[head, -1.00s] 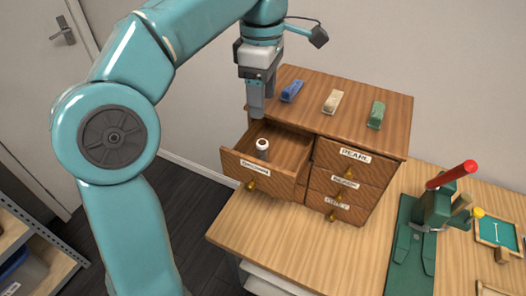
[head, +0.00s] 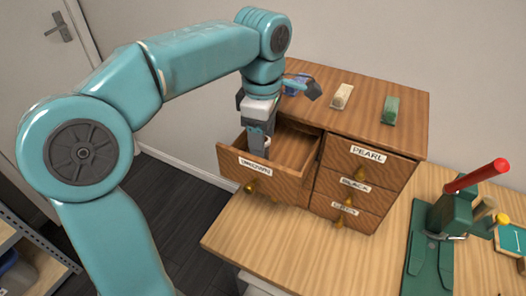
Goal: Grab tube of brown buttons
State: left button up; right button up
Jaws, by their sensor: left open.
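The open drawer (head: 233,168) sticks out from the upper left of the wooden cabinet; the label on its front is hard to read. My left gripper (head: 261,147) points straight down into this drawer, with its fingers open. The button tube is mostly hidden behind the gripper; a small pale bit (head: 267,146) shows at the fingers. I cannot tell whether the fingers touch it. My right gripper is not in view.
The cabinet (head: 345,120) has closed drawers labelled PEARL, BLACK and a lower one. Blue, cream (head: 342,96) and green (head: 390,109) blocks lie on top. A green press with a red handle (head: 476,177) stands at right on the table.

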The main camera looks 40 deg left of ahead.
pick_arm(q)
jog(key=f, duration=0.5)
jog(key=shift+w+a+b, duration=0.1)
jog(key=shift+w+b, duration=0.2)
jog(key=shift+b, duration=0.05)
grip_shut()
